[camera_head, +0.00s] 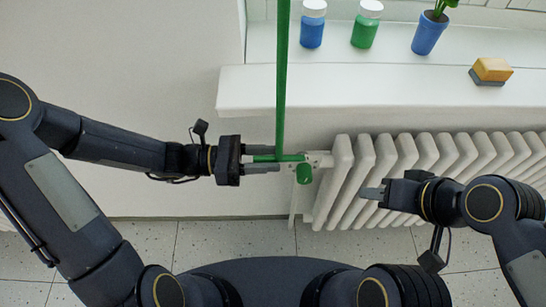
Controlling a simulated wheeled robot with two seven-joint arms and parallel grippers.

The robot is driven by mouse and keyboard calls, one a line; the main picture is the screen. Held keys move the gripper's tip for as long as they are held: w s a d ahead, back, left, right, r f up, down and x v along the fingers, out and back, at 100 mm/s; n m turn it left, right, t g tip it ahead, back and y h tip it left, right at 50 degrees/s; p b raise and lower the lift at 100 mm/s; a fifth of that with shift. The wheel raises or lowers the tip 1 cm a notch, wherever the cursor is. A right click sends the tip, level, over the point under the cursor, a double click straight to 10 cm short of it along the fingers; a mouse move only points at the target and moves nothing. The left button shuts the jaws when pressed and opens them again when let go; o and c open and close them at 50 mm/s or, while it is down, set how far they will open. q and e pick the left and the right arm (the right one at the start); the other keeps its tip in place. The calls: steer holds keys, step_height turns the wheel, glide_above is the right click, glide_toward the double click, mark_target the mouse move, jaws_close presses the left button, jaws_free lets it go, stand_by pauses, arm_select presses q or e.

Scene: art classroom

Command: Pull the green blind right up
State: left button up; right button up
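The blind itself is not in view. A long green strap (282,80) hangs straight down past the window sill and ends at a short green bar (291,158). My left gripper (270,159) reaches in from the left, one finger above the bar and one below it. I cannot tell whether the fingers press on the bar. A green knob (304,174) sits just right of the fingertips, by the radiator's end. My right gripper (372,193) is in front of the radiator, apart from the strap, with nothing visible in it. Its finger gap is not clear.
A white radiator (430,155) runs right under the white sill (390,90). On the sill stand a blue jar (312,30), a green jar (365,30), a plant in a blue pot (428,34) and a sponge (492,70). The wall left of the strap is bare.

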arm_select(q)
steer(key=shift+d, duration=0.7)
jaws_close()
step_height(320, 180, up, 5)
steer(key=p, duration=0.4)
steer(key=shift+p, duration=0.3)
steer(key=shift+f, duration=0.1)
